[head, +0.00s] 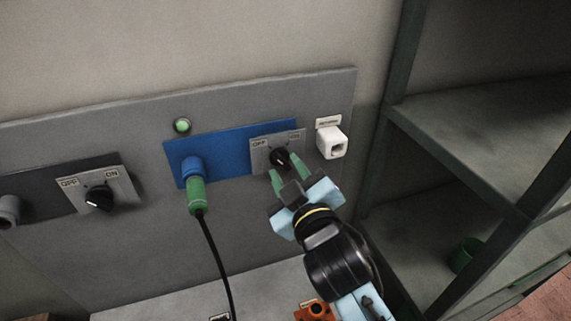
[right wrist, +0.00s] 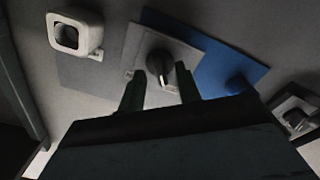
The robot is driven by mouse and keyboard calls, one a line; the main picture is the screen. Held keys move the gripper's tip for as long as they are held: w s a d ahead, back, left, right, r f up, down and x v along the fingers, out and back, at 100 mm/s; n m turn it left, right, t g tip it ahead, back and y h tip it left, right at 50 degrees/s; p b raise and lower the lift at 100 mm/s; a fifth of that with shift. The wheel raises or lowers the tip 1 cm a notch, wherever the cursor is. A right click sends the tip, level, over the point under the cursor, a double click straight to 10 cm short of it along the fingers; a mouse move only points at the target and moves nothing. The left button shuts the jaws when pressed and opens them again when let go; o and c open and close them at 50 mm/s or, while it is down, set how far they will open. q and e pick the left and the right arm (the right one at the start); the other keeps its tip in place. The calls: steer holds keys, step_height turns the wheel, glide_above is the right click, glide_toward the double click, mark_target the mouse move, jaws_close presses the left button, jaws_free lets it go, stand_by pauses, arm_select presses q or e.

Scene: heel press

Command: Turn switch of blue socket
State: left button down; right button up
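The blue socket panel (head: 232,140) is on the grey wall board. A green plug (head: 197,194) with a black cable sits in its blue socket (head: 192,167). The socket's switch is a black knob (head: 279,157) on a grey OFF/ON plate (head: 258,145) at the panel's right end. My right gripper (head: 287,172) is open, its green fingers reaching toward the knob. In the right wrist view the knob (right wrist: 159,63) shows between and just beyond the fingertips (right wrist: 160,80). I cannot tell whether they touch it. The knob's setting is unclear. My left gripper is not in view.
A white socket (head: 331,142) is just right of the switch. A green lamp (head: 182,125) is above the blue panel. Another OFF/ON switch (head: 99,197) is at left. A metal shelf (head: 480,135) holding a green cup (head: 466,255) stands at right. An orange object (head: 314,310) lies below.

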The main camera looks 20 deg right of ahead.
steer(key=shift+w, duration=0.7)
jaws_close()
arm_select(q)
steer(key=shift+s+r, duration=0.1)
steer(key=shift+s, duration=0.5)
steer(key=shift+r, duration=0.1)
arm_select(e)
steer(key=shift+m, duration=0.4)
steer(key=m+p, duration=0.1)
steer(key=m, duration=0.2)
steer(key=shift+r+m, duration=0.1)
steer(key=shift+m, duration=0.3)
steer(key=m+p, duration=0.2)
steer(key=m, duration=0.2)
steer(key=shift+p, duration=0.35)
steer(key=m+p, duration=0.1)
steer(key=m, duration=0.1)
steer(key=shift+m, duration=0.4)
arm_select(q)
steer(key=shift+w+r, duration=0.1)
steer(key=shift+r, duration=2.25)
arm_select(e)
steer(key=shift+m, duration=1.2)
